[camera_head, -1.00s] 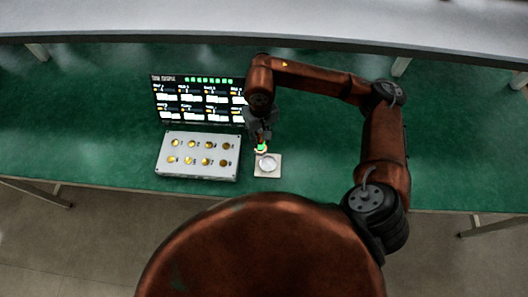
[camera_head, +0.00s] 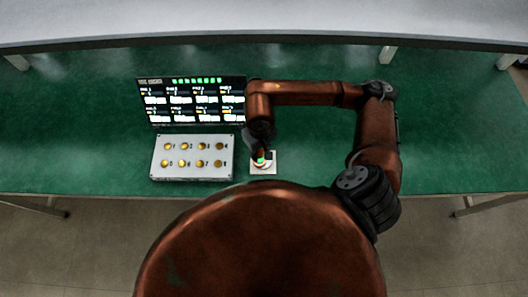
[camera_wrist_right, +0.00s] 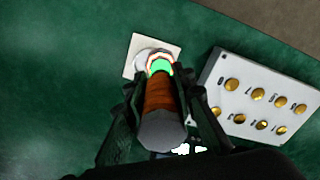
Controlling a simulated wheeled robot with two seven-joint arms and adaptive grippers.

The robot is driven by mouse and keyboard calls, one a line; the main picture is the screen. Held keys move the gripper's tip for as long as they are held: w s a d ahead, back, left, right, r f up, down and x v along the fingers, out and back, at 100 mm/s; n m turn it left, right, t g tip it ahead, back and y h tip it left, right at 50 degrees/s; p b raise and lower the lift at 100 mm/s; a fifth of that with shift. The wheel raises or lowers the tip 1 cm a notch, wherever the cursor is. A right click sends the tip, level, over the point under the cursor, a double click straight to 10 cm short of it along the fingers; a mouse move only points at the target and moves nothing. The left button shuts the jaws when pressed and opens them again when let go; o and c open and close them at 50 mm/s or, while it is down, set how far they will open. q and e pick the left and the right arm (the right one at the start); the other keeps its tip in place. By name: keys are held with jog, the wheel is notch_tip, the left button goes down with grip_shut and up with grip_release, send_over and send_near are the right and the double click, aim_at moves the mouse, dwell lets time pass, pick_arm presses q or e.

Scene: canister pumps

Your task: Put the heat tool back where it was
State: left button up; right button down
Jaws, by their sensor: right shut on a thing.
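My left gripper is not in view.
A white box with several gold round buttons (camera_head: 193,174) stands left of the pad. A dark display (camera_head: 192,120) with lit panels stands behind it. The green table (camera_head: 70,130) is clear at the left and right.

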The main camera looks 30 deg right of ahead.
jog(key=f, duration=0.1)
jog(key=w+d+f, duration=0.1)
jog(key=f, duration=0.1)
jog(key=shift+w+d, duration=0.35)
jog(key=f, duration=0.1)
jog(key=d+f+p, duration=0.1)
jog(key=f, duration=0.1)
jog(key=w+f, duration=0.1)
jog(key=f, duration=0.1)
jog(key=shift+d+f, duration=0.15)
jog(key=shift+f, duration=0.15)
jog(key=c, duration=2.1)
grip_release()
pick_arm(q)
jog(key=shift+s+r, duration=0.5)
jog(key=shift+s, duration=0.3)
pick_arm(e)
jog(key=o, duration=0.5)
